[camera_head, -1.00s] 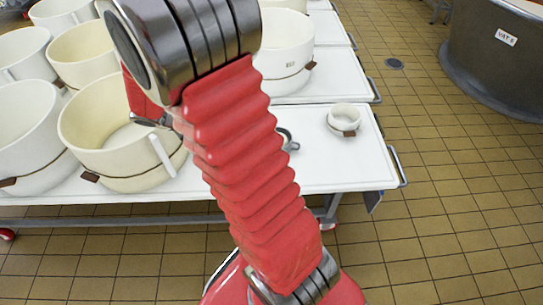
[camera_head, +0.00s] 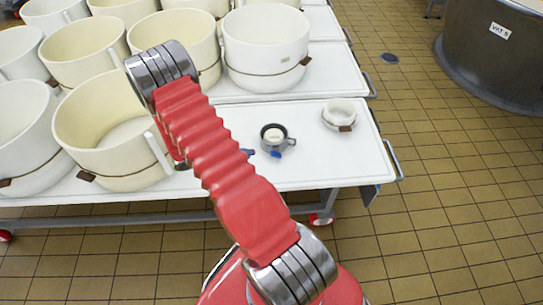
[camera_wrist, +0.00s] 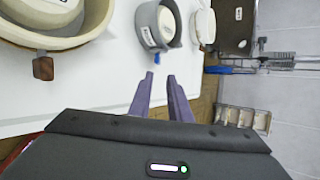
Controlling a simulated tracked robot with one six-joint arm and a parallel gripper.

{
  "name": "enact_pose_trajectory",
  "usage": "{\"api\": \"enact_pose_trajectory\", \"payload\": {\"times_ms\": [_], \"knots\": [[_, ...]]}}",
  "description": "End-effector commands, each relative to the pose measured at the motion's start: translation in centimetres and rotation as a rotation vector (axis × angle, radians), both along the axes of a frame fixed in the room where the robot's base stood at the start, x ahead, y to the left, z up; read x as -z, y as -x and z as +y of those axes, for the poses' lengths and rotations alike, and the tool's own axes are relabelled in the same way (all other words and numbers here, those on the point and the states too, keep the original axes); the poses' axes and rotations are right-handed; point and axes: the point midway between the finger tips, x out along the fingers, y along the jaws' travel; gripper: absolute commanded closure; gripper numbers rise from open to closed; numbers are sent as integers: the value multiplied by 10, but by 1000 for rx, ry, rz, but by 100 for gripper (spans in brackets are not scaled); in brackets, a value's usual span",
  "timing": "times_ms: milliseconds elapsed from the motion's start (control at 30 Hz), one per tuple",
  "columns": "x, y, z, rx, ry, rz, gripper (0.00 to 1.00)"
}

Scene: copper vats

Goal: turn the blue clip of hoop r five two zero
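A small grey hoop (camera_head: 264,137) around a white round piece stands on the white table top, with a blue clip (camera_head: 277,154) on its near side. In the wrist view the grey hoop (camera_wrist: 143,22) bears a white label too small to read, so I cannot confirm r five two zero. Its blue clip (camera_wrist: 157,58) shows just beyond my fingertips. My gripper (camera_wrist: 160,76) is open and empty, its two purple fingers apart from each other and pointing toward the clip.
A small white pot (camera_head: 340,112) with a brown tag stands to the right of the hoop. Large cream tubs (camera_head: 112,125) crowd the left and back. A big dark vat (camera_head: 495,60) stands on the tiled floor at right.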

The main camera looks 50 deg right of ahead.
Motion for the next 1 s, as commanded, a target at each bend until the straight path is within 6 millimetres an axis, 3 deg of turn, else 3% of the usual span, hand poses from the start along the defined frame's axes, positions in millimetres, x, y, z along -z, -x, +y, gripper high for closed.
{"api": "enact_pose_trajectory", "payload": {"times_ms": [133,633,1000], "knots": [[13,3,-3,-36,-7,47,83],[17,5,-8,-36,-8,50,83],[43,21,-45,-33,-9,50,83]]}}
